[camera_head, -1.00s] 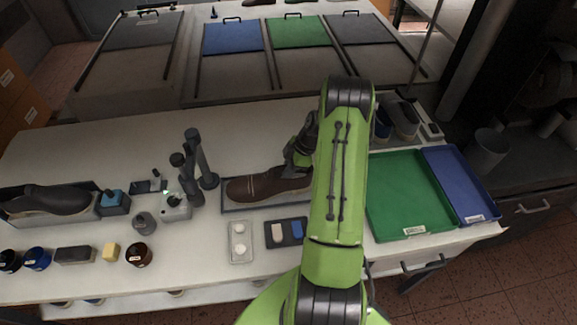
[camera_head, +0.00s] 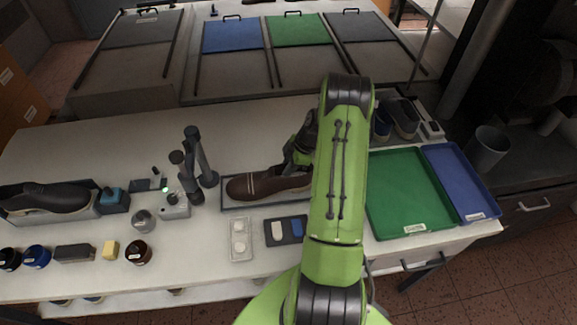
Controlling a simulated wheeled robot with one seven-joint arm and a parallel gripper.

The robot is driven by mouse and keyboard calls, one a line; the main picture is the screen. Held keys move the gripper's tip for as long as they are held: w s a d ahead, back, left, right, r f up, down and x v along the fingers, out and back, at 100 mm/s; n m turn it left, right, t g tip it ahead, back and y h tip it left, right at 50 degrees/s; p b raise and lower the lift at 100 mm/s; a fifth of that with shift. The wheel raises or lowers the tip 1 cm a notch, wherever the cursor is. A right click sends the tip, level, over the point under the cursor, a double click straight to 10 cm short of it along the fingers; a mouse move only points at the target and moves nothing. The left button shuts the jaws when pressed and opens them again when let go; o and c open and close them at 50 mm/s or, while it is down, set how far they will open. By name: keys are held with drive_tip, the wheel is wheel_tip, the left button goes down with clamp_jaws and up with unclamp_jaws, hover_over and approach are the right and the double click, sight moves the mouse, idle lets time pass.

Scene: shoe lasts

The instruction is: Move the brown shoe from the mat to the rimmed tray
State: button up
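The brown shoe (camera_head: 262,186) lies on a flat grey mat (camera_head: 236,203) in the middle of the table, toe to the left. My gripper (camera_head: 292,165) is down at the shoe's right, heel-side part. My green arm hides the heel end of the shoe and much of the gripper, so the fingers do not show clearly. A green rimmed tray (camera_head: 408,229) stands right of my arm and is empty. A blue rimmed tray (camera_head: 476,212) adjoins it on the right, also empty.
A dark shoe (camera_head: 48,197) sits in a grey holder at the left. A dark stand (camera_head: 200,165) rises left of the mat. A small white tray (camera_head: 241,254) and a dark pad (camera_head: 286,240) lie in front. More shoes (camera_head: 402,120) stand behind the green tray.

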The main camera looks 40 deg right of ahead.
drive_tip(key=o, duration=0.3)
drive_tip(key=shift+r, duration=0.1)
wheel_tip(320, 180, up, 10)
drive_tip(key=shift+f, duration=0.1)
idle(0.5)
drive_tip(key=s+a+r+m+h, duration=0.2)
drive_tip(key=a+r+m, duration=0.2)
drive_tip(key=a+r, duration=1.1)
drive_tip(key=s+a+r+m+t, duration=0.1)
drive_tip(key=s+a+r+m, duration=0.1)
drive_tip(key=s+a, duration=0.3)
drive_tip(key=s+a+r+m+t+h, duration=0.1)
drive_tip(key=s+a+m, duration=0.4)
drive_tip(key=s, duration=0.8)
drive_tip(key=shift+a+r, duration=0.55)
drive_tip(key=shift+r, duration=0.25)
